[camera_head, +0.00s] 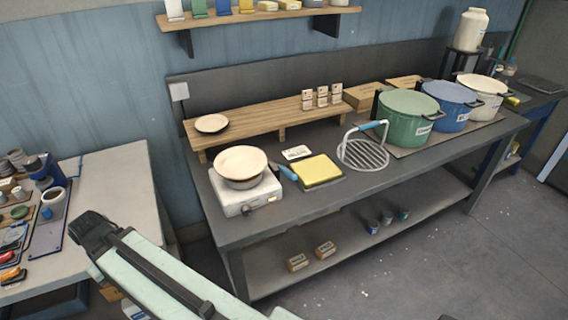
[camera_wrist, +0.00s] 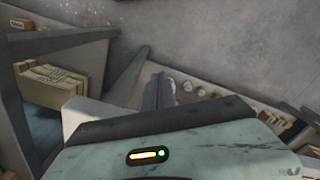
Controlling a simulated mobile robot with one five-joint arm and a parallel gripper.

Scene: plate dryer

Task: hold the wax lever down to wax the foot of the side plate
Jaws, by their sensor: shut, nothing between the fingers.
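In the head view a white boxy unit (camera_head: 246,198) stands at the left end of the dark bench, with a wide round cream dish (camera_head: 241,163) on top. A blue handle (camera_head: 288,172) sticks out beside it, next to a yellow pad (camera_head: 320,170); I cannot tell whether this is the wax lever. A small cream plate (camera_head: 211,123) lies on the left end of the wooden shelf; I cannot tell which dish is the side plate. My gripper shows in the wrist view (camera_wrist: 159,90), shut and empty, apart from these things.
A round wire rack with a blue handle (camera_head: 363,152) stands mid-bench. Green (camera_head: 408,118), blue (camera_head: 450,106) and white (camera_head: 483,95) pots stand right of it. A cluttered side table (camera_head: 110,190) is at left. Small boxes and tins sit on the lower shelf (camera_head: 340,245).

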